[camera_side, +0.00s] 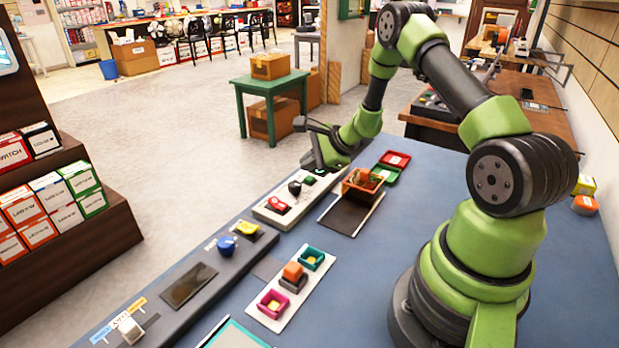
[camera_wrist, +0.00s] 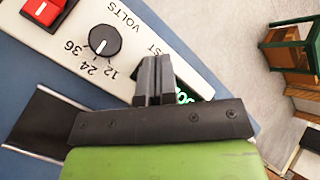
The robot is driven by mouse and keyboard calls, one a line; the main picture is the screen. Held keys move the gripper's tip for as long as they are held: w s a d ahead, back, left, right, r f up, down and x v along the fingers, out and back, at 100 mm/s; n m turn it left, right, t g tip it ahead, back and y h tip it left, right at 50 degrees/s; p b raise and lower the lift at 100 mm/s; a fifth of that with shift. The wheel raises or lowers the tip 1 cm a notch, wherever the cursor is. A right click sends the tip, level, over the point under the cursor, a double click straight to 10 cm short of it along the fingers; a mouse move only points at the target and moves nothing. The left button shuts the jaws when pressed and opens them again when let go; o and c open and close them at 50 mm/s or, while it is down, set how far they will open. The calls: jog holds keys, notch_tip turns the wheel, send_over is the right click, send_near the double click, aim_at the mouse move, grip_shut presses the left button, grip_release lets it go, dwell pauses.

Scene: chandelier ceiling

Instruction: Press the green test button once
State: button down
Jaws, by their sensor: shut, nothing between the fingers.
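A pale control panel (camera_side: 266,212) lies on the blue table, with a red rocker switch, a black dial and a small green button (camera_side: 309,180) along it. My gripper (camera_side: 316,164) is over the panel's far end, just above the green button; I cannot tell whether it touches. In the wrist view, my shut, empty fingers (camera_wrist: 154,72) reach over the panel (camera_wrist: 150,40) beside the dial (camera_wrist: 104,41).
The red rocker switch (camera_wrist: 44,10) is at the panel's other end. An orange box (camera_side: 361,187) and a green tray (camera_side: 385,172) stand right of the panel. A grey console (camera_side: 215,262) with a blue knob is nearer the camera.

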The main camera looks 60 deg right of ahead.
aim_at(309, 179)
jog(key=shift+r, duration=2.3)
jog(key=shift+a+r, duration=0.1)
jog(key=shift+r, duration=0.05)
jog(key=s+a+r+n+g+y, duration=0.1)
jog(key=s+a+r+n, duration=0.2)
jog(key=a+r+n, duration=0.35)
jog(key=s+a+r+n+g+y, duration=0.15)
jog(key=a+r+n, duration=0.25)
jog(key=a+r, duration=0.55)
jog(key=s+a+r+n+h, duration=0.1)
jog(key=s+a+r+n, duration=0.1)
jog(key=s+n, duration=0.3)
jog(key=s+a+r+n+h, duration=0.1)
jog(key=s+n, duration=0.4)
jog(key=s, duration=0.7)
jog(key=shift+s+a+r+t, duration=0.35)
jog(key=shift+a+r, duration=0.4)
jog(key=shift+r, duration=0.15)
